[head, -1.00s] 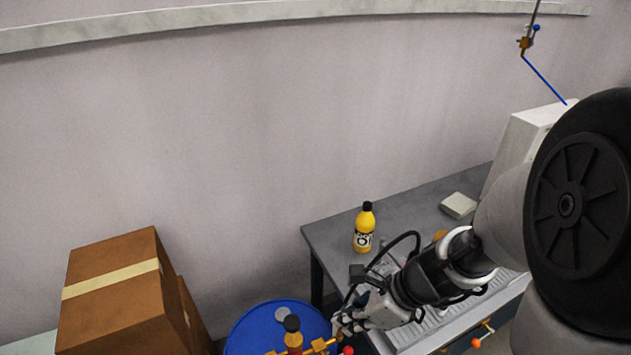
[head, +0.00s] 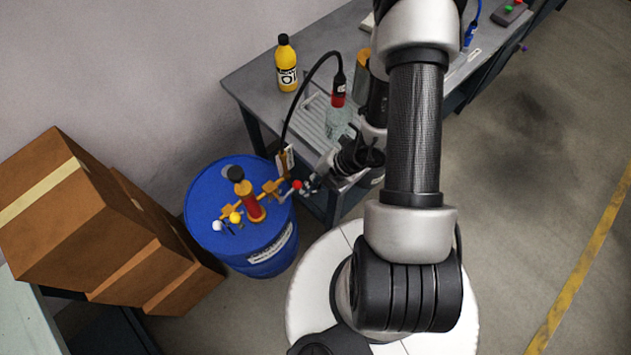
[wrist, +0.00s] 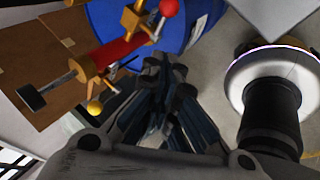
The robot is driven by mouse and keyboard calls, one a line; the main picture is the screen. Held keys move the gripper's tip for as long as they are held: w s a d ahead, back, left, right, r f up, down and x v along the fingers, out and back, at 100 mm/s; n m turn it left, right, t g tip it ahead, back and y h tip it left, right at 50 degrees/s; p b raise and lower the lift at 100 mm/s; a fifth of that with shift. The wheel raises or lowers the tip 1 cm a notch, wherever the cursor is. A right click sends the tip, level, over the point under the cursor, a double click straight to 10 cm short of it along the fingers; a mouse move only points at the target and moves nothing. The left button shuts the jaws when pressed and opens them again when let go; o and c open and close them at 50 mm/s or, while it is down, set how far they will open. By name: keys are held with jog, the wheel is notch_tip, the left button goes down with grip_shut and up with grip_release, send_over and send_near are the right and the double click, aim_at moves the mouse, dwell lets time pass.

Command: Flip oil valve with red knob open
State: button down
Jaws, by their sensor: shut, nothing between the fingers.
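The red knob (head: 297,185) is at the right end of the orange valve piping on top of the blue drum (head: 202,215). In the wrist view the red knob (wrist: 168,8) is at the top edge, on an orange valve (wrist: 131,21). My gripper (head: 308,186) is just right of the red knob in the head view; I cannot tell there whether they touch. In the wrist view my gripper (wrist: 166,68) has its fingers together and empty, with a gap in the picture between the fingertips and the red knob.
A yellow knob (head: 235,217) and a white knob (head: 217,226) are on the drum's left side, beside the red pump body (head: 250,205). Cardboard boxes (head: 85,225) stand left of the drum. A grey table (head: 247,84) with a yellow bottle (head: 287,65) stands behind.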

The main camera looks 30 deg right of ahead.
aim_at(300, 187)
jog(key=w+f+b, duration=0.1)
jog(key=f, duration=0.1)
jog(key=w+a+f, duration=0.1)
jog(key=f, duration=0.1)
jog(key=w+f+b, duration=0.1)
jog(key=w+f, duration=0.1)
jog(key=f, duration=0.1)
jog(key=shift+a+b, duration=0.35)
jog(key=shift+w+d+f, duration=0.15)
jog(key=shift+d+f, duration=0.5)
jog(key=shift+f, duration=0.2)
jog(key=shift+r+p, duration=0.1)
jog(key=shift+p, duration=0.2)
